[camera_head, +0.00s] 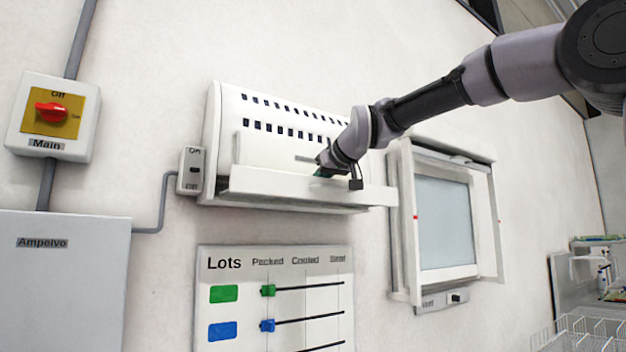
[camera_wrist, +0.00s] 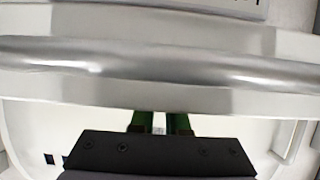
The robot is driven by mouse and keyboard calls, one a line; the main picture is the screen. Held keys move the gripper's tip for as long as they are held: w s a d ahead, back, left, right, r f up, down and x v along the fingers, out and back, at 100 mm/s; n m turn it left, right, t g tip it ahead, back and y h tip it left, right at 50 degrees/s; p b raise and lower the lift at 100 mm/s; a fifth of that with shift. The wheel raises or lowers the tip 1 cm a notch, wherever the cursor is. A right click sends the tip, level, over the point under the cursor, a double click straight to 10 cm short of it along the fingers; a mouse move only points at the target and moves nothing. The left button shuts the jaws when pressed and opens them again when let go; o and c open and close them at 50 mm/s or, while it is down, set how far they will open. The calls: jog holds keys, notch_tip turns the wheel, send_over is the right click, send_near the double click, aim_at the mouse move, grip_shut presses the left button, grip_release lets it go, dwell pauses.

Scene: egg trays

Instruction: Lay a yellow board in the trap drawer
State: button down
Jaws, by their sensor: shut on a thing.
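The trap (camera_head: 225,120) is a white wall unit with rows of dark slots. Its drawer (camera_head: 270,185) is the long white tray at the bottom, standing out from the unit. My gripper (camera_head: 322,172) reaches to the drawer from the right, its green fingertips just behind the front wall. In the wrist view, the green fingers (camera_wrist: 159,122) close on a narrow pale piece by the drawer's wall, apparently part of the drawer. The broad grey-white front (camera_wrist: 160,95) crosses that view and hides the fingertips. I see no yellow board in either view.
A small On/Off switch (camera_head: 191,170) is left of the trap. A framed window (camera_head: 445,222) is close on the right. A Lots board (camera_head: 228,262) hangs below. A Main switch (camera_head: 52,115) and the Ampelvo cabinet (camera_head: 60,290) are at far left. A wire basket (camera_head: 580,335) is lower right.

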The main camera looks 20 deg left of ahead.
jog(key=shift+f, duration=0.3)
jog(key=c, duration=0.8)
grip_release()
jog(key=shift+c, duration=0.2)
jog(key=shift+d, duration=0.1)
jog(key=v, duration=1)
jog(key=shift+s+d+r, duration=0.15)
jog(key=shift+s+r, duration=0.05)
jog(key=shift+s, duration=0.05)
